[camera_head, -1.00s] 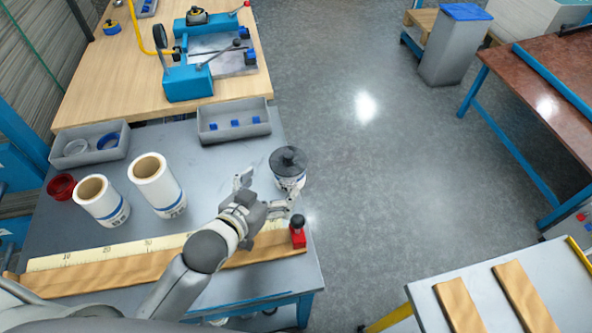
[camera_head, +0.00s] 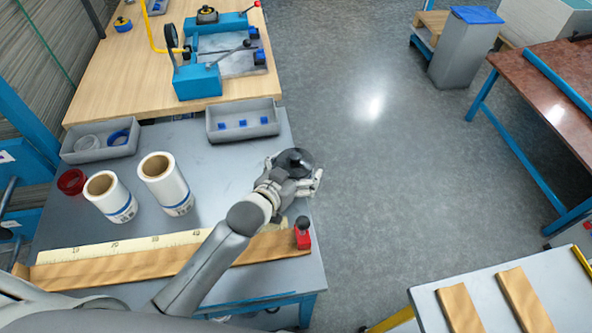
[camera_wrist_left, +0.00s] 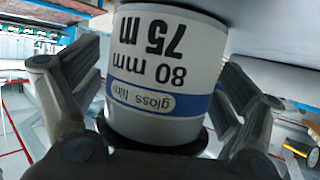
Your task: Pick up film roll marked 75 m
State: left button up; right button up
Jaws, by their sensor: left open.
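The film roll marked 75 m (camera_wrist_left: 165,75) fills the middle of the left wrist view, its label upside down, reading "80 mm 75 m" and "gloss film" on a blue band. In the head view its black cap (camera_head: 293,160) shows at the table's right edge, with the rest hidden behind my gripper. My left gripper (camera_head: 297,180) is open, with a finger on each side of the roll; I cannot tell whether they touch it. Two other white rolls, one left (camera_head: 110,198) and one right of it (camera_head: 166,184), stand upright on the grey table. My right gripper is not in view.
A wooden board with a ruler (camera_head: 150,260) lies along the table front, with a red stop (camera_head: 302,233) at its right end. Two grey bins (camera_head: 243,133) (camera_head: 98,155) stand behind. A red ring (camera_head: 72,182) lies at the left. The floor right of the table is clear.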

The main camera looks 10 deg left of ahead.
pick_arm(q)
grip_shut()
dwell(0.7)
